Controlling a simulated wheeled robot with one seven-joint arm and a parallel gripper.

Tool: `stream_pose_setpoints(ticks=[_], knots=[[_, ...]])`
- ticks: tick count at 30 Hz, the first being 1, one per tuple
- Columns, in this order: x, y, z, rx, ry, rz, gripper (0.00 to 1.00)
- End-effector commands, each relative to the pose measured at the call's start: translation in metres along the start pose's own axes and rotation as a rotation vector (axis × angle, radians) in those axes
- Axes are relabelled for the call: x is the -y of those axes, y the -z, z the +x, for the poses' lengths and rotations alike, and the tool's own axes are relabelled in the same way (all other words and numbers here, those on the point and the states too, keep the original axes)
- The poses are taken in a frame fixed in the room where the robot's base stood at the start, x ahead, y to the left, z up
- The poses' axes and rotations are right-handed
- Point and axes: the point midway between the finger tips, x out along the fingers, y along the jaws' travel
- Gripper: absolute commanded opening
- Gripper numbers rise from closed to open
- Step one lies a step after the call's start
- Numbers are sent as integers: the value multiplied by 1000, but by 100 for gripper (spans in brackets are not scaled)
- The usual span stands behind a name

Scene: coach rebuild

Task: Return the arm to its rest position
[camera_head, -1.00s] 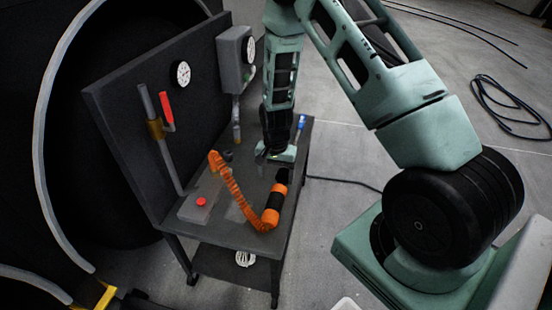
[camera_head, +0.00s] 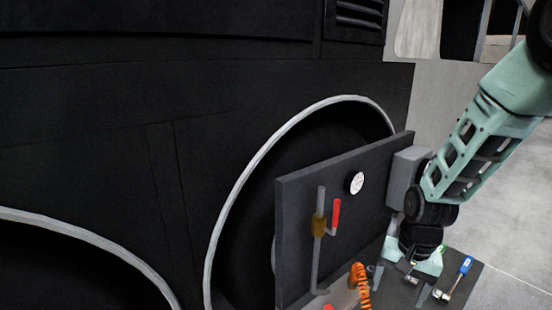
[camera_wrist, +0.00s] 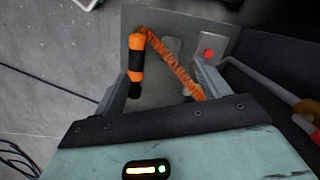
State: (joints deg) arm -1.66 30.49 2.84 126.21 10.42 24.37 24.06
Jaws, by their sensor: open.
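My gripper (camera_head: 400,282) is open, pointing down over the bench at the lower right of the head view. In the wrist view its two fingers (camera_wrist: 160,88) are spread, with nothing held between them. The orange coiled hose (camera_head: 360,285) with its orange and black handle (camera_wrist: 136,62) lies on the bench beyond the fingers. My arm reaches down from the upper right of the head view, bent rather than folded in.
The bench (camera_wrist: 150,18) has an upright back panel (camera_head: 295,230) with a white dial (camera_head: 355,183), a red lever (camera_head: 336,213) and a grey box (camera_head: 408,175). A blue-handled tool (camera_head: 465,266) lies right of my gripper. Open floor (camera_head: 510,215) lies to the right.

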Motion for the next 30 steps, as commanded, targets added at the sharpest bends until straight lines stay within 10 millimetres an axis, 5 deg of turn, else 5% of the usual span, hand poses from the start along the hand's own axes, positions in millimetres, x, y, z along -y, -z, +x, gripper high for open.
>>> stream_pose_setpoints(ticks=[1,6,13,19,30], knots=[[19,-28,-34,1,14,-112,75],[52,-125,-106,12,24,-503,75],[42,-233,-170,-2,-14,-978,75],[26,-268,-187,-16,-48,-1165,75],[23,-271,-187,-16,-52,-1184,75]])
